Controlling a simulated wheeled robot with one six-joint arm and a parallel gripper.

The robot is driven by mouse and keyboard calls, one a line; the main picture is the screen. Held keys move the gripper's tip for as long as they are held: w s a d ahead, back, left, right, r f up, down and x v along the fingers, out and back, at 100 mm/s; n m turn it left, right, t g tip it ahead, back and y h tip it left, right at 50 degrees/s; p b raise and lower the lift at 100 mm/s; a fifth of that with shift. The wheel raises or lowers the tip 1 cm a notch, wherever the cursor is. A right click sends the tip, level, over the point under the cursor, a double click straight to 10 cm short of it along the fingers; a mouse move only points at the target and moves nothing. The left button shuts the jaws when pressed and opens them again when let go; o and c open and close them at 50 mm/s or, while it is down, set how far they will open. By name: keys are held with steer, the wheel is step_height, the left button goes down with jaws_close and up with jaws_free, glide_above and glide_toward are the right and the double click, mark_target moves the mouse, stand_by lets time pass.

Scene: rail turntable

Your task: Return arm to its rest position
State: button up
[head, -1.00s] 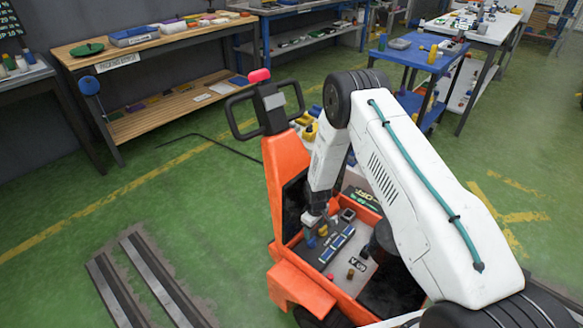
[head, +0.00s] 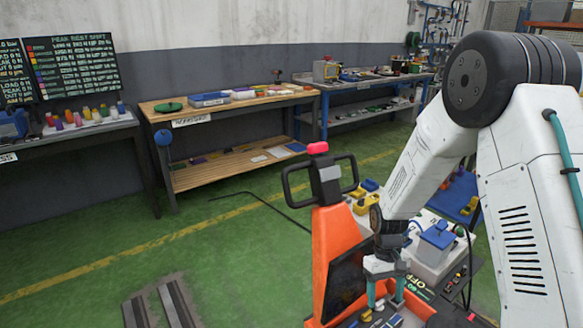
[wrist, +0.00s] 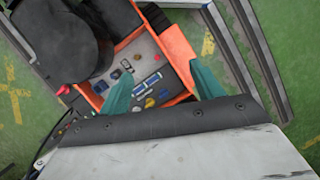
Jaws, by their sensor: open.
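My arm, white with black joints, is raised at the right of the head view and bends down towards the orange cart (head: 338,240). My gripper (head: 384,290) points down over the cart's tray, near its handle end. In the wrist view my gripper (wrist: 158,88) shows two teal fingers spread apart with nothing between them. Below them lies the grey tray (wrist: 128,50) with small blue, yellow and dark parts, apart from the fingers.
A wooden workbench (head: 232,103) stands along the wall, with a blue bench (head: 370,88) right of it. Rails (head: 160,303) lie on the floor at front left. A black handle (head: 320,180) rises from the cart.

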steer(key=s+d+r+m+t, duration=0.1)
steer(key=s+r+t, duration=0.1)
steer(key=s+r, duration=1)
steer(key=s+d+r+m+t, duration=0.1)
steer(key=s+r+t, duration=0.2)
steer(key=s+r, duration=1)
step_height(320, 180, up, 6)
steer(key=shift+r+m, duration=0.2)
steer(key=shift+m, duration=0.2)
steer(key=shift+s+r+t, duration=0.1)
steer(key=shift+r+t, duration=0.3)
steer(key=shift+c, duration=0.3)
